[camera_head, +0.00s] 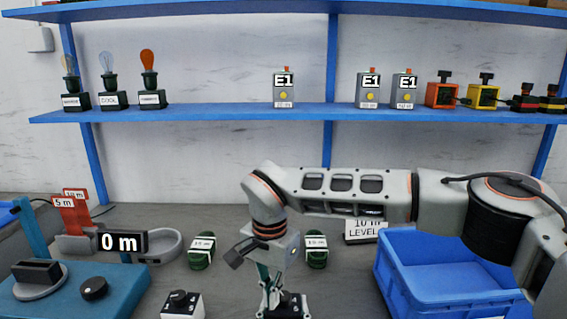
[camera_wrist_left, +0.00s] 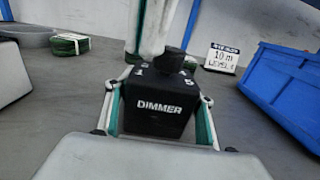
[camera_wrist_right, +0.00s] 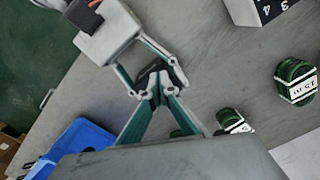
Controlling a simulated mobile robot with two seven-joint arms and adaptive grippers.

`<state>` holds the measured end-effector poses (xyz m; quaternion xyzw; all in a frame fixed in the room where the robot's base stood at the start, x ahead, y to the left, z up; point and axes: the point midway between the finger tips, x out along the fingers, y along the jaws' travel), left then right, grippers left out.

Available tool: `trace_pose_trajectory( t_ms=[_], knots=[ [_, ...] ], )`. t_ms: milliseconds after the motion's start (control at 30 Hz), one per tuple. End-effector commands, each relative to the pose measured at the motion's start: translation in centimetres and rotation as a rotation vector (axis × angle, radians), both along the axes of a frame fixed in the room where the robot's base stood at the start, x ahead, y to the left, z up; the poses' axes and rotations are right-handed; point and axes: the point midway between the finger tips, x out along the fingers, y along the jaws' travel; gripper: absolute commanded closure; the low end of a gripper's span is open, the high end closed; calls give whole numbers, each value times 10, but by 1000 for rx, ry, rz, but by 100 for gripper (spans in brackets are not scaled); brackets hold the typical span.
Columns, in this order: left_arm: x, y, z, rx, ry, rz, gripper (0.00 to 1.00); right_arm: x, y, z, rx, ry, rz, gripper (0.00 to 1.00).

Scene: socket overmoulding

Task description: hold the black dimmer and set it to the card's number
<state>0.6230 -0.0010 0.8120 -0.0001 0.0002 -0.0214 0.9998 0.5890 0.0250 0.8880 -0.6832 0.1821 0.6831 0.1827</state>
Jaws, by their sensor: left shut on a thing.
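The black dimmer (camera_wrist_left: 158,108), lettered DIMMER, stands between the two fingers of my left gripper (camera_wrist_left: 158,120), which is shut on its sides. In the head view the dimmer (camera_head: 290,303) is at the bottom edge, partly covered. My right gripper (camera_wrist_right: 157,92) reaches down from above to the dark knob (camera_wrist_left: 170,60) on top. Its fingertips are close together at the knob, but whether they grip it is unclear. Marks 1 and 5 show on the dimmer's top; the knob's setting cannot be read. The card (camera_head: 365,230) reads 10 m, LEVEL 4, and also shows in the left wrist view (camera_wrist_left: 222,58).
A white dimmer (camera_head: 182,306) stands to the left. Green cable coils (camera_head: 201,252) (camera_head: 316,250) lie behind. A blue crate (camera_head: 440,268) is at right. A blue fixture (camera_head: 75,300) with a 0 m display (camera_head: 122,242) is at left. Shelves carry lamps and boxes.

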Motion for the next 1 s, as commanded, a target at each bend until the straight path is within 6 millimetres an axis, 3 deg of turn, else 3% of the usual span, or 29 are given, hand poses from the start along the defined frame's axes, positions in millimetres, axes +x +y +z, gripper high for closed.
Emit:
trace_pose_trajectory(
  t_ms=[433, 1000],
  knots=[
    [0, 1, 0, 1, -1, 2, 67, -1, 4, 4, -2, -7, -5, 100],
    [0, 0, 0, 0, 0, 1, 67, -3, 5, 58, -1, -3, -2, 100]
  ],
)
